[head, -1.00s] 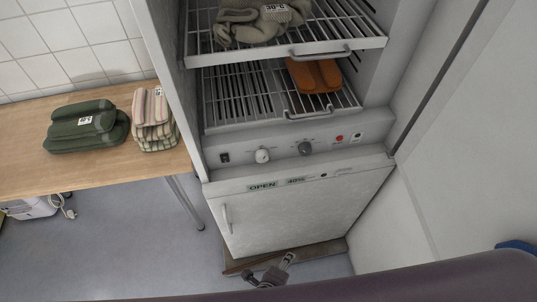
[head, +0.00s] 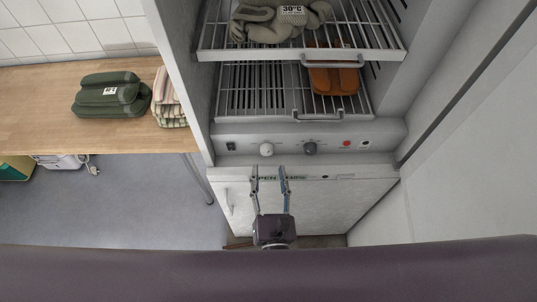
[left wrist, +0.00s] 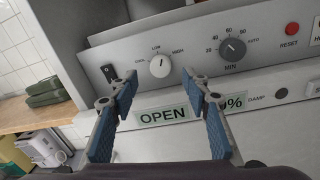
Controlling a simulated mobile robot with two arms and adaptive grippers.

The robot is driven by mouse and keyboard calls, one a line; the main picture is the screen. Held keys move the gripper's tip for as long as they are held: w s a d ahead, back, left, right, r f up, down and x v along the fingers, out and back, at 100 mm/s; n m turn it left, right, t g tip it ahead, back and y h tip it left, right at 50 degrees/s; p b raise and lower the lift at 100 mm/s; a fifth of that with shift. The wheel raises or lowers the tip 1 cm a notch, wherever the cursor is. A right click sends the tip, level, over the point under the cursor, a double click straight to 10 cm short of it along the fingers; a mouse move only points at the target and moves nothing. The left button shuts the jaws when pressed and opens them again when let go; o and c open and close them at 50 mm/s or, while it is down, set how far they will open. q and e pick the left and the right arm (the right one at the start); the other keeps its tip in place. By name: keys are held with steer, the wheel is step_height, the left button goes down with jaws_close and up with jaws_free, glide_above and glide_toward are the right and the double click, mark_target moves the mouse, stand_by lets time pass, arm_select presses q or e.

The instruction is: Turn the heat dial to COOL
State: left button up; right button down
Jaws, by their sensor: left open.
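The heat dial is a white round knob (head: 266,150) on the grey control panel of the drying cabinet. In the left wrist view the dial (left wrist: 160,67) has COOL, LOW and HIGH printed around it; its mark points roughly upward, and I cannot tell its exact setting. My left gripper (head: 269,176) is open and empty, its fingers pointing at the panel just below the dial. In the left wrist view the dial appears between and just beyond the fingertips (left wrist: 159,78); contact is not visible. My right gripper is not in view.
A dark minute dial (left wrist: 233,48) and red RESET button (left wrist: 292,29) lie right of the heat dial; a black switch (left wrist: 108,73) lies left. Wire racks (head: 265,90) slide out above the panel. A wooden table (head: 45,130) with folded textiles stands left.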

mark_target(267, 153)
arm_select(q)
steer(key=w+p, duration=0.1)
steer(key=w, duration=0.4)
steer(key=shift+w+a, duration=0.15)
steer(key=shift+w, duration=0.2)
steer(key=c, duration=1.2)
